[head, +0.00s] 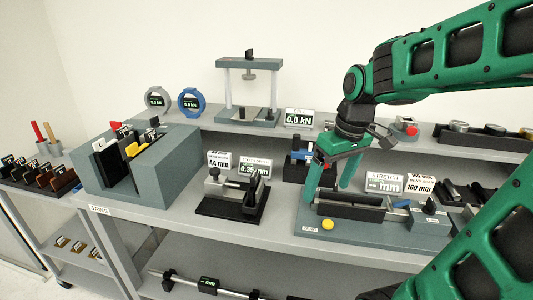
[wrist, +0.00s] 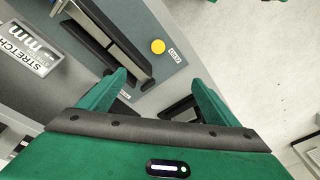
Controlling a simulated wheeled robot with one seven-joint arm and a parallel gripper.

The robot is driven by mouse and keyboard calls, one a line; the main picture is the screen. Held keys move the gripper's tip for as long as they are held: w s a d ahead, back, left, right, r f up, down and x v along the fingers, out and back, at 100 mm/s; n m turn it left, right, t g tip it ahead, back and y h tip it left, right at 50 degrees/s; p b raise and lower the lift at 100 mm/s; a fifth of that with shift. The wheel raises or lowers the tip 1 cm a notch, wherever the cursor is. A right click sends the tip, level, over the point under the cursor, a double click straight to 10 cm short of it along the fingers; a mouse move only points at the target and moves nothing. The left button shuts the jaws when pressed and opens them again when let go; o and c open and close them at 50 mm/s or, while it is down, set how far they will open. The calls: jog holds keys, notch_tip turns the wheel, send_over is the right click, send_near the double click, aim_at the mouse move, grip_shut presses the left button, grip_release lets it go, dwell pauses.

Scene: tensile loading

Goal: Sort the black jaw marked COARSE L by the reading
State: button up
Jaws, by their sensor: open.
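My gripper (head: 330,182) is open and empty, pointing down over the left part of the stretch bench at the right; in the wrist view its two green fingers (wrist: 157,80) are apart with nothing between them. A gauge stand (head: 232,206) with black parts stands left of my gripper, and its display (head: 256,169) seems to read 0.35, with the last part unclear. The grey jaws block (head: 163,172) at the left holds black pieces with white labels. The lettering is too small to tell which piece is marked COARSE L.
The stretch bench (head: 345,232) has a yellow button (head: 327,224), also in the wrist view (wrist: 158,46). A side rack (head: 35,180) holds several labelled pieces. A press frame (head: 249,85) and a 0.0 kN display (head: 299,118) stand behind.

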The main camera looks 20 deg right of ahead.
aim_at(257, 175)
jog(key=w+a+r+n+t+y, duration=0.1)
jog(key=w+a+r+n, duration=0.1)
jog(key=w+a+n, duration=0.4)
jog(key=w+a+r+n+y, duration=0.1)
jog(key=w+a+n+y, duration=0.2)
jog(key=w, duration=0.6)
jog(key=shift+h, duration=0.7)
jog(key=x, duration=0.7)
jog(key=a+x, duration=0.1)
jog(key=x, duration=0.2)
jog(key=shift+s+f, duration=0.2)
jog(key=shift+s, duration=0.05)
jog(key=c, duration=1.5)
jog(key=shift+c, duration=0.2)
jog(key=o, duration=1.9)
jog(key=shift+o, duration=0.2)
